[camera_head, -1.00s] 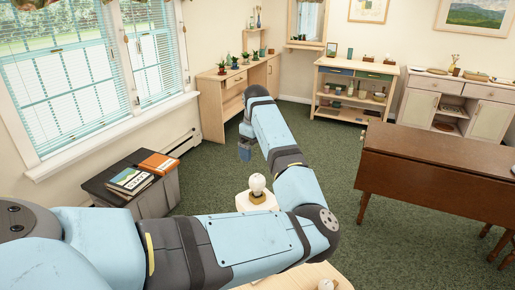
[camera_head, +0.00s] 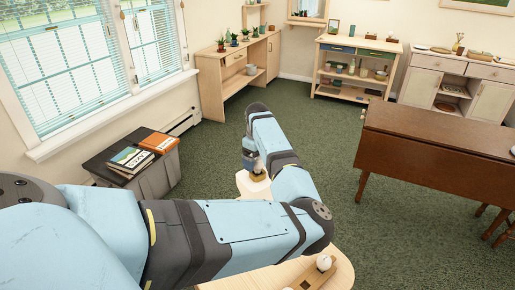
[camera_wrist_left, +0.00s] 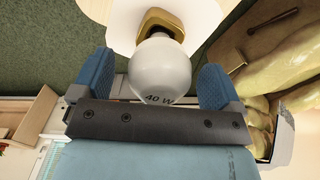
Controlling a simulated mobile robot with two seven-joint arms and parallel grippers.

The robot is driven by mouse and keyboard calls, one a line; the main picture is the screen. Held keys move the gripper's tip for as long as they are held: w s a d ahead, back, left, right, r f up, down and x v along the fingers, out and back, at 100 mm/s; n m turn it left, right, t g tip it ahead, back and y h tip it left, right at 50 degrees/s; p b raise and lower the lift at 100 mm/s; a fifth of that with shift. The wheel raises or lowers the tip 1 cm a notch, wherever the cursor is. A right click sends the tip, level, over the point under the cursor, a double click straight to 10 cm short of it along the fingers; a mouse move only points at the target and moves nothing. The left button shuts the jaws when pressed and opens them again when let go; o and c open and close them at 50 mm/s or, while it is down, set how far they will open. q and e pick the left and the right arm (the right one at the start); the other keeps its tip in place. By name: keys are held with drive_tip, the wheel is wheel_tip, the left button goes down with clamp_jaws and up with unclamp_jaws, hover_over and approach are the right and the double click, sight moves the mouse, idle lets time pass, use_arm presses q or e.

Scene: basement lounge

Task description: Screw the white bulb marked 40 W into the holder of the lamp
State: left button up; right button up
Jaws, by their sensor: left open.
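The white round bulb marked 40 W (camera_wrist_left: 160,72) sits in the brass-coloured holder (camera_wrist_left: 163,24) of the lamp, whose white body (camera_wrist_left: 112,14) shows behind it in the left wrist view. I cannot tell how far the bulb is screwed in. My left gripper (camera_wrist_left: 155,82) is open, with one blue finger on each side of the bulb and gaps between. In the head view, the left gripper (camera_head: 252,160) is over the lamp, partly covering the bulb; the holder (camera_head: 257,176) and white lamp body (camera_head: 248,188) show below. My right gripper is not in view.
Another white bulb (camera_head: 323,263) stands on a wooden rack (camera_head: 312,280) on the light wooden table (camera_head: 342,276) in front. A dark cabinet with books (camera_head: 130,158) is at left, and a brown table (camera_head: 435,145) at right. Green carpet lies open between.

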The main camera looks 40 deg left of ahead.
use_arm(q)
drive_tip(key=shift+f, duration=0.35)
drive_tip(key=c, duration=0.9)
